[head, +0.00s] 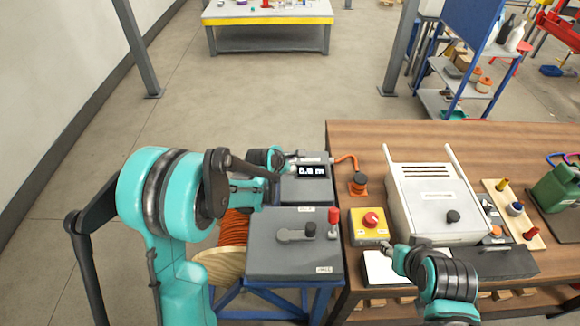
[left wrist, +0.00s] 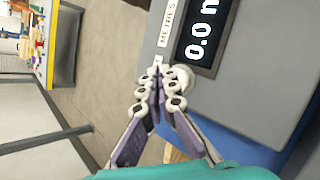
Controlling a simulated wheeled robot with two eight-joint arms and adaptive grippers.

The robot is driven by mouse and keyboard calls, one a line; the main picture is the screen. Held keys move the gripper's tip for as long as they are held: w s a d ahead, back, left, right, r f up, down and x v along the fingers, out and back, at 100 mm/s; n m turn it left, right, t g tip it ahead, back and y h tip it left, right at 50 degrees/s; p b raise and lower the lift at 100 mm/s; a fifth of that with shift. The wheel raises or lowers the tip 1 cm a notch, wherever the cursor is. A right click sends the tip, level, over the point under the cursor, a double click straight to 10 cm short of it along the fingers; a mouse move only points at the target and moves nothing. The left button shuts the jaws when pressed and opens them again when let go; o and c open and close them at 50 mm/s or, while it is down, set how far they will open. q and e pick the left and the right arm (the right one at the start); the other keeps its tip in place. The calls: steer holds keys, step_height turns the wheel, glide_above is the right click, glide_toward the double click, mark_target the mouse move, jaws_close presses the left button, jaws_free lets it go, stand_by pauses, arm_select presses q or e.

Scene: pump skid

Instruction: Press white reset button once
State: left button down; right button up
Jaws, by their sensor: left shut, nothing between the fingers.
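A grey meter box (head: 305,185) with a black lit display (head: 311,171) stands left of the wooden table. In the left wrist view the display (left wrist: 207,30) shows large digits beside a "METRES" label. A round white button (left wrist: 184,77) sits by the display's lower edge, partly hidden behind my fingertips. My left gripper (head: 290,163) is shut and empty, at the box's left side; its fingertips (left wrist: 156,80) overlap the button's edge. I cannot tell whether they touch it. My right gripper (head: 388,248) is by the yellow box, its jaw state unclear.
A grey box (head: 294,260) with a lever and a red-topped knob stands in front. A yellow box with a red button (head: 370,219) sits on the wooden table (head: 350,137). An orange cable spool (head: 233,229) lies below left.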

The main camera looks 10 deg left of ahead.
arm_select(q)
steer(key=shift+r+p, duration=1.85)
steer(key=shift+r, duration=0.7)
steer(key=s+r+m, duration=0.6)
steer(key=s+m, duration=0.1)
steer(key=s, duration=0.1)
steer(key=s+a+r+m+g+y, duration=0.1)
steer(key=s+a+m, duration=0.1)
steer(key=s+m, duration=0.6)
steer(key=s+a+r+m+g+y, duration=0.1)
steer(key=s+a+m, duration=0.1)
steer(key=s+m, duration=0.7)
steer(key=s, duration=0.6)
steer(key=shift+s+r, duration=0.2)
steer(key=shift+s, duration=0.05)
